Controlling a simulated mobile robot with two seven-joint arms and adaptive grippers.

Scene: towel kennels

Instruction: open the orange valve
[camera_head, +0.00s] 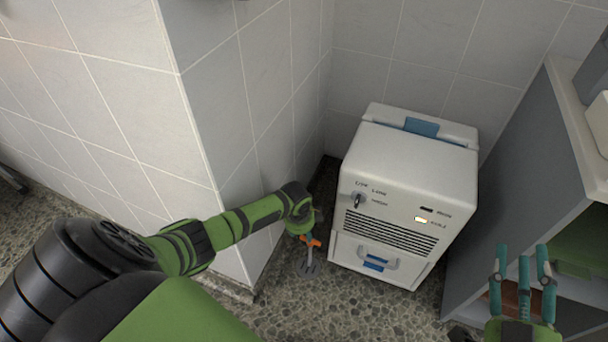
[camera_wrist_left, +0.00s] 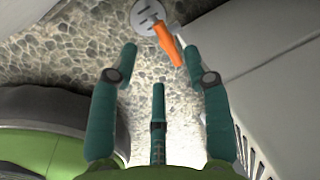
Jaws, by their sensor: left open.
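The orange valve handle (camera_head: 313,242) sits low by the floor, between the tiled wall corner and the white machine. In the left wrist view the orange handle (camera_wrist_left: 167,45) lies slanted beside a round grey metal fitting (camera_wrist_left: 147,17). My left gripper (camera_head: 301,232) reaches down right at the valve in the head view and hides part of it. In the left wrist view my left gripper (camera_wrist_left: 158,72) is open, its fingers spread, with the handle ahead near the right fingertip. Contact cannot be told. My right gripper (camera_head: 522,258) has its fingers apart and empty, at the lower right.
The white machine (camera_head: 415,170) stands just right of the valve. The tiled wall corner (camera_head: 225,130) is close on the left of it. A grey shelf unit (camera_head: 515,190) stands at the right, near my right gripper. The speckled floor (camera_head: 350,310) in front is clear.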

